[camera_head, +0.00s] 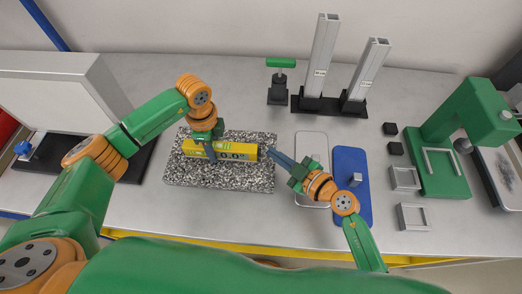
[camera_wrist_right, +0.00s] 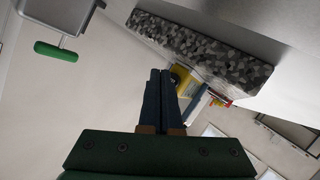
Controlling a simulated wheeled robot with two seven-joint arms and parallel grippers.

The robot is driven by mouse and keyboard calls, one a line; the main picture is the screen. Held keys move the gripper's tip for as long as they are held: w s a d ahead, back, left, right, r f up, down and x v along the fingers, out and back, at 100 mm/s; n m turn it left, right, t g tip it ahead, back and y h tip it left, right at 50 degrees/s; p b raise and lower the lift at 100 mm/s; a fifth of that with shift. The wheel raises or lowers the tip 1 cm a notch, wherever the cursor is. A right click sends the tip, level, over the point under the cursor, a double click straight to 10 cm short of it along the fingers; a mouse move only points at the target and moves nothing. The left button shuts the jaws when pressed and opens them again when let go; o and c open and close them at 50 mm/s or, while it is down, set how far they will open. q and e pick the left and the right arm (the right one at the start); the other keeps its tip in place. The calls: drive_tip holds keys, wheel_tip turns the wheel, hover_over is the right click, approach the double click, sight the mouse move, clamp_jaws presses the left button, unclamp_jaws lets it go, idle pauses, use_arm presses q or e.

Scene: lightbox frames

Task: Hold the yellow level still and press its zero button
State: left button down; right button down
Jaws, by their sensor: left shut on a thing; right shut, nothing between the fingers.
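The yellow level (camera_head: 236,150) lies on the speckled granite slab (camera_head: 220,182) in the head view. Its dark display reads about 0.0. My left gripper (camera_head: 208,150) is shut on the level near its left end, from above. My right gripper (camera_head: 276,158) is shut and empty, with its fingertips just to the right of the level's right end. I cannot make out the zero button.
A green-handled tool (camera_head: 279,82) and a black stand (camera_head: 329,105) with two metal columns are behind the slab. A blue mat (camera_head: 351,205) and a pale tray (camera_head: 311,142) lie to the right. A green press (camera_head: 437,165) stands further right.

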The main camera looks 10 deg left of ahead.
drive_tip(key=shift+d, duration=0.25)
drive_tip(key=shift+w+d, duration=0.15)
drive_tip(key=shift+d, duration=2.3)
use_arm(q)
drive_tip(key=shift+c, duration=2)
unclamp_jaws()
